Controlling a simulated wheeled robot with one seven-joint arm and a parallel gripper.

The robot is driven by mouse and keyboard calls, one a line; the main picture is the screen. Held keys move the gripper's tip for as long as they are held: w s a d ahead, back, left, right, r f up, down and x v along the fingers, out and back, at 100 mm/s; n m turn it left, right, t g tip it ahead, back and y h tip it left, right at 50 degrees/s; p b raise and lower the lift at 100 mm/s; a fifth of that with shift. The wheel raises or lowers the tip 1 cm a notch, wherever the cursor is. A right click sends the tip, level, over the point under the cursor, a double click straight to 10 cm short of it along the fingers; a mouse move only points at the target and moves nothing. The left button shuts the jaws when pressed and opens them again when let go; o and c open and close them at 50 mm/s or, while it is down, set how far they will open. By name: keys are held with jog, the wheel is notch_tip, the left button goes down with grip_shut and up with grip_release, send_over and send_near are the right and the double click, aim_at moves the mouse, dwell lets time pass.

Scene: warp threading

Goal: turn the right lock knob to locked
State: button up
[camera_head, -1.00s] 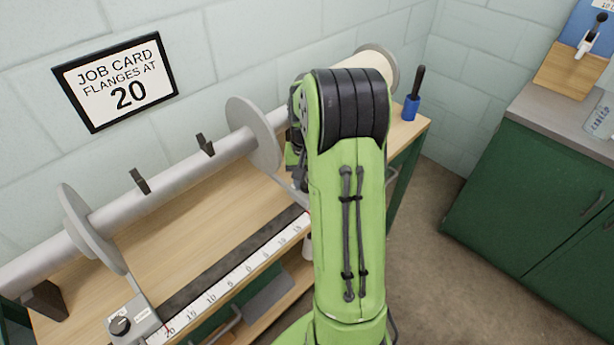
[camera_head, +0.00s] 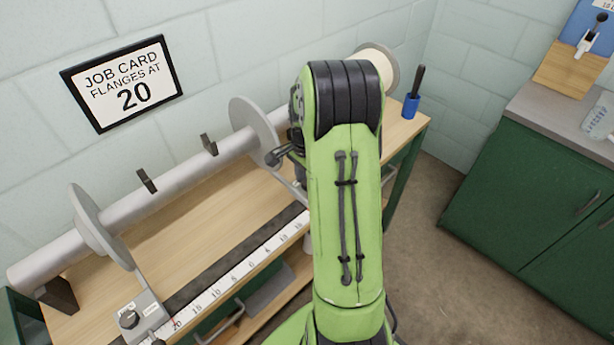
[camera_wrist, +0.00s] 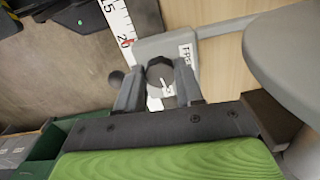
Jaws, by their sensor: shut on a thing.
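In the wrist view, my gripper (camera_wrist: 160,92) is shut on the dark round lock knob (camera_wrist: 159,70), with one finger on each side of it. The knob sits on a grey carriage block (camera_wrist: 150,47) and has a pale pointer mark on its face. A small white label, seemingly FREE, is beside the knob, and another pale label is partly hidden between the fingers. In the head view my arm hides this knob and my fingers. The left lock knob (camera_head: 128,319) shows on its own block at the lower left.
A grey flange (camera_wrist: 290,60) is close at the right of the wrist view. In the head view, the beam tube (camera_head: 170,185) carries the left flange (camera_head: 98,222) and right flange (camera_head: 255,130). A white scale (camera_head: 235,273) runs along the bench front. The job card (camera_head: 123,83) reads 20.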

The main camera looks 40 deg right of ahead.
jog(key=shift+m, duration=0.6)
jog(key=o, duration=1)
jog(key=shift+o, duration=0.2)
notch_tip(320, 180, up, 16)
jog(key=p, duration=0.5)
jog(key=shift+f, duration=0.1)
